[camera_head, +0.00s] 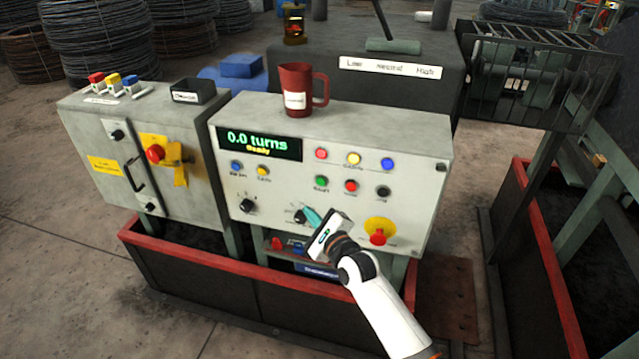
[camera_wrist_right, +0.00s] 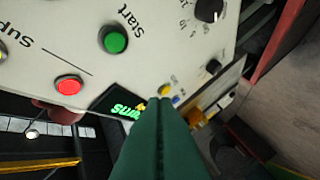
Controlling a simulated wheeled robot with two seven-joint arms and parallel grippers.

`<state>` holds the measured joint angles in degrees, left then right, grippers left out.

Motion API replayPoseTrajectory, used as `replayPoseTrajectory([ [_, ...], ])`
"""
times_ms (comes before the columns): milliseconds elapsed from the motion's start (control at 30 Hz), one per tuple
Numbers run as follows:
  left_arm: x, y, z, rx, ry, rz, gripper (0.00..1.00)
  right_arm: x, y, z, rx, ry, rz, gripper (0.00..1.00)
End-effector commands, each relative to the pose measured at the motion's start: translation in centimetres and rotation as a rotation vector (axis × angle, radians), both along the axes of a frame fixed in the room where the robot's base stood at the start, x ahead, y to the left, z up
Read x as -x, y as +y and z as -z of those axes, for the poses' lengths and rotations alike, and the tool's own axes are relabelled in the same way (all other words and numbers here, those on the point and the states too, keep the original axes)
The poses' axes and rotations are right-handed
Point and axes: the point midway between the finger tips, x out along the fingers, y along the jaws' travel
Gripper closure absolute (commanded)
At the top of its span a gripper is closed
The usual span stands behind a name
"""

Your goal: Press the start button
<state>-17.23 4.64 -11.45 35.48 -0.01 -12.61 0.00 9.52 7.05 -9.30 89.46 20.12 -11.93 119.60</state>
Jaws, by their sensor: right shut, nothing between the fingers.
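The green start button (camera_head: 321,181) is on the front of the grey control panel (camera_head: 440,170), in the row below the indicator lights. It also shows in the right wrist view, as a round green button (camera_wrist_right: 115,40) beside the word "Start". My right gripper (camera_head: 311,214) is in front of the panel, below the start button in the head view. Its green fingers (camera_wrist_right: 159,103) are closed together and empty, apart from the button in the right wrist view. My left gripper is out of view.
The panel also holds a red button (camera_head: 351,186), a black button (camera_head: 383,192), a red emergency stop (camera_head: 377,237) and a display (camera_head: 262,141) reading "0.0 turns Ready". A dark red mug (camera_head: 295,92) stands on top. A second cabinet (camera_head: 85,125) is at left.

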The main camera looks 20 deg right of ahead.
Motion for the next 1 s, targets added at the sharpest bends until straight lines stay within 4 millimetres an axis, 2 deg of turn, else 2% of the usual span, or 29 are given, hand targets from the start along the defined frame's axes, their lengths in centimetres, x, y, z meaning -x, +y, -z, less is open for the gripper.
replayPoseTrajectory([
  [267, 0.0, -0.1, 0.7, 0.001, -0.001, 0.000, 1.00, -0.6, -0.4, 0.3, 0.004, 0.000, -0.001, 1.00],
  [700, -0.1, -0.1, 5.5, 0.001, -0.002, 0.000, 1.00, -5.4, -3.6, 0.5, 0.005, 0.000, 0.000, 1.00],
  [1000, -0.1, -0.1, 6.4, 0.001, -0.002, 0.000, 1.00, -7.2, -4.8, 0.2, 0.002, 0.002, -0.001, 1.00],
])
